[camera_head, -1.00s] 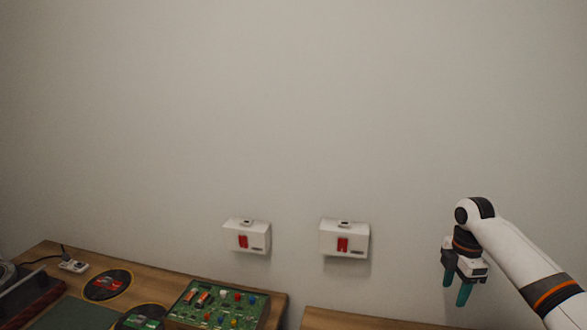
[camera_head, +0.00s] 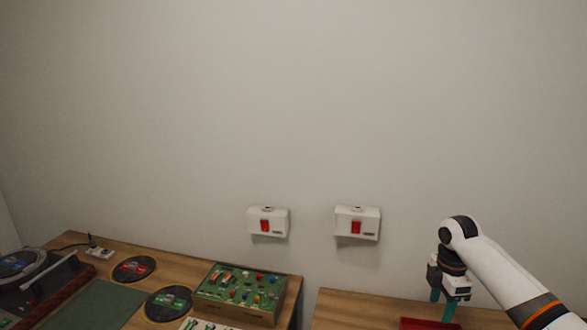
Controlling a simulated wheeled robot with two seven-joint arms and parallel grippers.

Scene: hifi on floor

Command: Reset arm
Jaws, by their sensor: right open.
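My right gripper (camera_head: 442,308) comes in from the right at the end of my white arm. Its teal fingers point down, apart and with nothing between them. It hangs over the right table (camera_head: 345,311), beside or above a red object (camera_head: 425,324) at the bottom edge; I cannot tell whether they touch. My left gripper is not in view.
Two white boxes with red switches, left (camera_head: 267,222) and right (camera_head: 357,223), are on the wall. The left table (camera_head: 190,267) bears a green circuit board (camera_head: 241,287), dark discs (camera_head: 134,269) and a turntable (camera_head: 22,266). A gap separates the tables.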

